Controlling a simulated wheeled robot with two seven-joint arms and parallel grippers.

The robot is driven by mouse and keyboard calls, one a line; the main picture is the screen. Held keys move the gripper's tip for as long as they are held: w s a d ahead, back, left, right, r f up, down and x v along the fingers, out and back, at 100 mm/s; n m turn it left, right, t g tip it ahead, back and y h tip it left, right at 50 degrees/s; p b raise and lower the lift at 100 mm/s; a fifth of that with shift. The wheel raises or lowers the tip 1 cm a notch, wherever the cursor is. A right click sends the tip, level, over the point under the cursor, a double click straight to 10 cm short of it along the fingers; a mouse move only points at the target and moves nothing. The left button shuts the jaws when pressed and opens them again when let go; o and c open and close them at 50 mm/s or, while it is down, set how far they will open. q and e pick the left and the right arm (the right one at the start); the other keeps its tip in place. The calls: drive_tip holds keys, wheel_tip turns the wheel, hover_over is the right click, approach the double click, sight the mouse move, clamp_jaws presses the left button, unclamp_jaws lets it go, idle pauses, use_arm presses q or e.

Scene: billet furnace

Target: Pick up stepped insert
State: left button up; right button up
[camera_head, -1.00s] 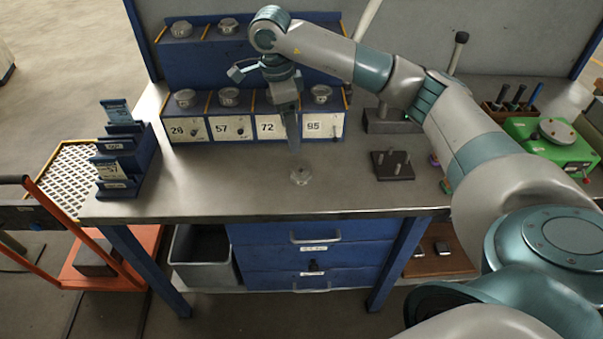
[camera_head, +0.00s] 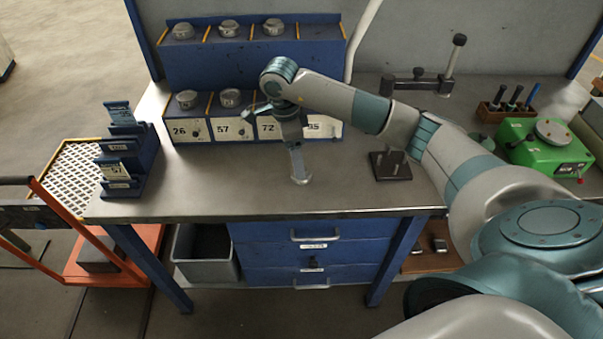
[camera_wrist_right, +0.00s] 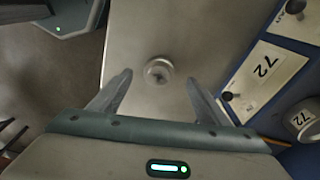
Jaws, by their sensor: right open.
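A small round metal piece, which looks like the stepped insert (camera_wrist_right: 158,71), stands on the grey bench top (camera_head: 220,185). In the right wrist view it lies ahead of my right gripper (camera_wrist_right: 158,78), in line with the gap between the two spread fingers. The gripper is open and empty. In the head view my right gripper (camera_head: 299,178) points down over the bench at the insert's spot, and its fingers mostly hide the insert. I cannot tell how high the fingertips are above the bench. My left gripper is not in view.
A blue rack (camera_head: 210,62) with numbered bins and round metal parts stands close behind the gripper. A dark peg block (camera_head: 397,173) is to its right, a green device (camera_head: 530,148) farther right. A blue card holder (camera_head: 137,165) stands left. The bench between is clear.

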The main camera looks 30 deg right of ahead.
drive_tip(key=shift+s+d+f+p, duration=0.15)
drive_tip(key=shift+d+f+p, duration=0.15)
drive_tip(key=shift+f+p, duration=0.35)
drive_tip(key=f+p, duration=0.2)
drive_tip(key=shift+s+d+f, duration=0.2)
drive_tip(key=shift+d+f, duration=0.1)
drive_tip(key=shift+d, duration=0.1)
drive_tip(key=shift+f, duration=0.6)
drive_tip(key=shift+w, duration=0.1)
drive_tip(key=c, duration=1.7)
drive_tip(key=shift+r, duration=0.2)
